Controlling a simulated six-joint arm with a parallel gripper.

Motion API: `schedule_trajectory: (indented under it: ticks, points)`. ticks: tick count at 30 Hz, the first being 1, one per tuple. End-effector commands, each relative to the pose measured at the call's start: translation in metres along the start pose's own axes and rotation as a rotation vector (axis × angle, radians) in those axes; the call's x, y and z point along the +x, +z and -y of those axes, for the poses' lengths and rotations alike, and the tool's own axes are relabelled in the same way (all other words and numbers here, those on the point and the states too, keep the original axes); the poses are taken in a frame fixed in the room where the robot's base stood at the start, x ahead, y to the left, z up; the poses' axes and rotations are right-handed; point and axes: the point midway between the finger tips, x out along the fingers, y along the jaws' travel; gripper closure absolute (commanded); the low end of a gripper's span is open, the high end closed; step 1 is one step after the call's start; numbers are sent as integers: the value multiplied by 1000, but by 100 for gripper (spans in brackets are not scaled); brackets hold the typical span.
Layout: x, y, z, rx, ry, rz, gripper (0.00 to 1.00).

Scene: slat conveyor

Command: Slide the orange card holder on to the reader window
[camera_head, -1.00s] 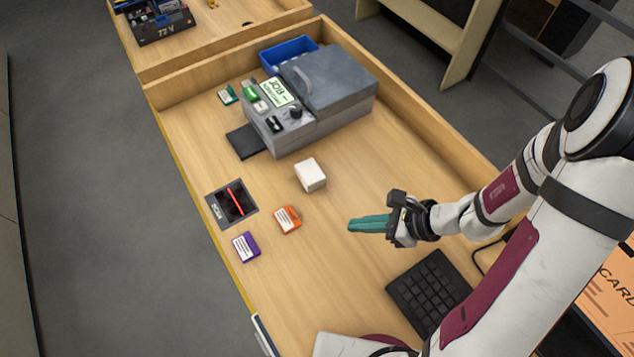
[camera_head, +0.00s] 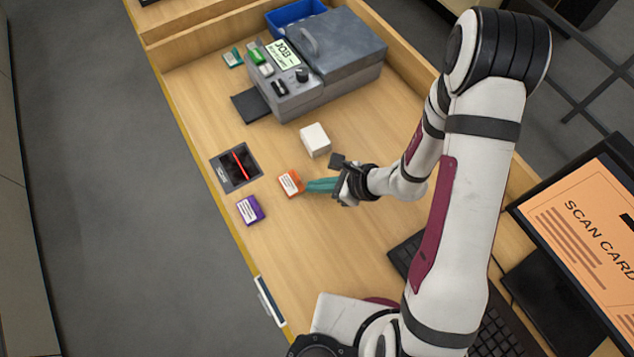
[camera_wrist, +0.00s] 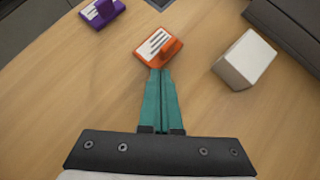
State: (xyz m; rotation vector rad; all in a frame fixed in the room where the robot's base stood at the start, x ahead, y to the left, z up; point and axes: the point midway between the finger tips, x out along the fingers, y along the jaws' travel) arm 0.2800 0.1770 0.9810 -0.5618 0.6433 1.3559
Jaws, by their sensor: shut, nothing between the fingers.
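The orange card holder (camera_head: 290,183), with a white card face, lies on the wooden counter. It also shows in the wrist view (camera_wrist: 157,49). The reader window (camera_head: 236,167) is a dark square with a red line, set in the counter to the left of and slightly beyond the orange holder. My gripper (camera_head: 312,185) has teal fingers, shut and empty, low over the counter. Its fingertips are at the right side of the orange holder. In the wrist view the fingertips (camera_wrist: 158,72) meet the holder's near edge; I cannot tell if they touch it.
A purple card holder (camera_head: 250,210) lies near the counter's left edge, just below the window. A white block (camera_head: 315,140) stands beyond my gripper. A grey machine (camera_head: 325,65) and a blue bin (camera_head: 295,13) are at the back. The counter between holder and window is clear.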

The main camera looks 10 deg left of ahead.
Motion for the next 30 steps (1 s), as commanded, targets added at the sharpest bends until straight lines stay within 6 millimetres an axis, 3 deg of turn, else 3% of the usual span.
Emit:
schedule_trajectory:
  ticks: [5, 18, 30]
  points:
    - [9, 9, 0, -4, 3, 0, 100]
    - [88, 88, 0, -4, 2, 0, 100]
    - [97, 98, 0, 1, 0, 0, 100]
